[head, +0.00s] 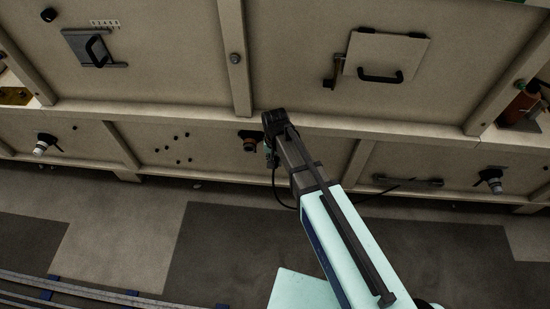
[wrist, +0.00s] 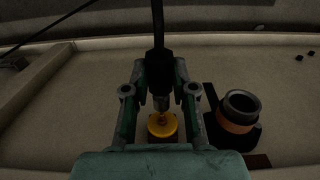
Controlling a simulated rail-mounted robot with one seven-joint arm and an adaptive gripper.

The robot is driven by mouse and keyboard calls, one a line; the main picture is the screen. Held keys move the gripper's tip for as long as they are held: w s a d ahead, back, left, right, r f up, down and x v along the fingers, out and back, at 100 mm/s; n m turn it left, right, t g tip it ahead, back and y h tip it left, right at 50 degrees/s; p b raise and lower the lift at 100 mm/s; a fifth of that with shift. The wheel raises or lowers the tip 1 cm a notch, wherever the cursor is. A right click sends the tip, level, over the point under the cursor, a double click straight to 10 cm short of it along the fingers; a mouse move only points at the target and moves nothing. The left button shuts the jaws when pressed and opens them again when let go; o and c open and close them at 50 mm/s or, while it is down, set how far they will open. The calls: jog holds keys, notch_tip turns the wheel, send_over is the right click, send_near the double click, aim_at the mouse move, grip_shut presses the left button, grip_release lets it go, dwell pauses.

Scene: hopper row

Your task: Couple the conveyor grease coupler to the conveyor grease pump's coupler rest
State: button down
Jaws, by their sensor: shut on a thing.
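My gripper (wrist: 160,92) is shut on the black grease coupler (wrist: 159,72), which has a metal tip. A black hose runs from the coupler away to the top of the wrist view. A round yellow fitting (wrist: 162,125) lies in line with the tip, between the fingers; I cannot tell whether they touch. To its right, apart from the gripper, is a dark open cup with an orange band (wrist: 239,112); it also shows in the head view (head: 249,143). I cannot tell which of these is the coupler rest. In the head view my gripper (head: 270,158) is at the lower panel, partly hidden.
The black hose (head: 278,195) loops below my gripper. Other fittings stick out of the lower panel at left (head: 42,146) and right (head: 491,178). A hatch with a black handle (head: 380,77) is above right. The floor in front is clear beside a rail (head: 90,290).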

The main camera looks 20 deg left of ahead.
jog(key=shift+s, duration=0.15)
jog(key=shift+s+d, duration=0.15)
jog(key=shift+s, duration=0.4)
dwell(1.0)
jog(key=c, duration=1.5)
grip_release()
grip_shut()
